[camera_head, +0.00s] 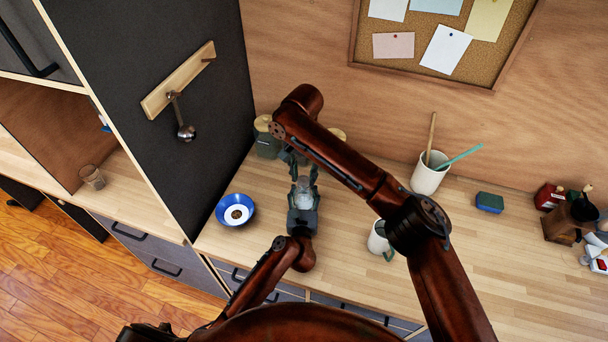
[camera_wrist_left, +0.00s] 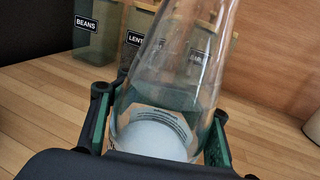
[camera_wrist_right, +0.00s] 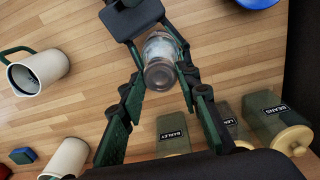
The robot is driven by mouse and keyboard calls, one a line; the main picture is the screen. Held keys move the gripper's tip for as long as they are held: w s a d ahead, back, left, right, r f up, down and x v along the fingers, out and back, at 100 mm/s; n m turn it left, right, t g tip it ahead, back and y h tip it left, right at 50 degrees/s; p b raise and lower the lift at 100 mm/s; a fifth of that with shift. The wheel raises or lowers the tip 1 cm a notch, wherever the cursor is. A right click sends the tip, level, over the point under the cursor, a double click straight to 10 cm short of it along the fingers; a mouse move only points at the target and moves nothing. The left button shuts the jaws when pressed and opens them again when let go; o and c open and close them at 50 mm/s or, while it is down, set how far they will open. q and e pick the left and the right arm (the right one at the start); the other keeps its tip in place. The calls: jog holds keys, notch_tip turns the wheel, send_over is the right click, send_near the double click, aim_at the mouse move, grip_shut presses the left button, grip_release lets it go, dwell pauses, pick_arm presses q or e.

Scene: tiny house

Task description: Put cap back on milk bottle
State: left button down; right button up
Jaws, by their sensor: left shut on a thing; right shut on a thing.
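The milk bottle (camera_head: 303,196) is clear glass and stands about upright over the counter. It also shows in the left wrist view (camera_wrist_left: 178,62), with a label and whitish content low down. My left gripper (camera_head: 302,212) is shut around its lower part. My right gripper (camera_head: 297,168) reaches down from above, its fingers closed in on the bottle's top. In the right wrist view a round brownish-grey cap (camera_wrist_right: 160,76) lies between these fingertips, at the bottle's mouth. I cannot tell whether the cap is seated on the rim or just above it.
A blue bowl (camera_head: 222,214) stands left of the bottle, close to the dark cabinet side. Labelled canisters (camera_head: 267,144) stand behind. A white mug (camera_head: 378,241), a utensil cup (camera_head: 428,179) and a sponge (camera_head: 489,202) are to the right. The counter right of the mug is mostly clear.

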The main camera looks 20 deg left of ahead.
jog(key=m, duration=0.4)
jog(key=shift+a+m, duration=0.1)
jog(key=shift+m, duration=0.3)
jog(key=m, duration=0.8)
jog(key=shift+w+m, duration=0.15)
jog(key=shift+m, duration=0.15)
jog(key=m, duration=0.4)
jog(key=shift+m, duration=0.4)
jog(key=o, duration=0.7)
